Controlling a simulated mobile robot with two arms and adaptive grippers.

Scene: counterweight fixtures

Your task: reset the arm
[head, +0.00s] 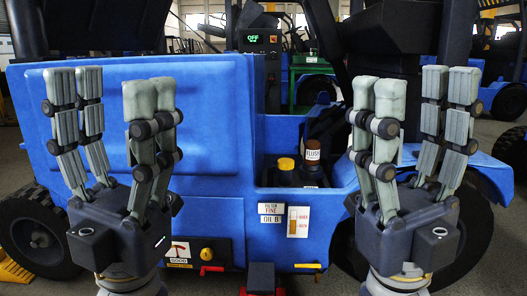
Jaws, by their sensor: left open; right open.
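My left gripper (112,90) is raised in the left half of the head view, its fingers pointing up, open and empty. My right gripper (413,90) is raised the same way in the right half, open and empty. Both are in front of a blue vehicle (215,85) and hide parts of it. No separate arm to be reset can be made out for certain. A red handle (212,268) sits low on the vehicle below a yellow knob (207,254). A dial label (180,250) with a red needle is beside it.
A brown bottle marked FLUSH (312,155) and a yellow cap (286,164) stand in a recess. Below are a FILTER FINE OIL B label (271,214) and a level gauge (298,222). A green-lit display (253,39) is above. Wheels (35,240) stand at the sides.

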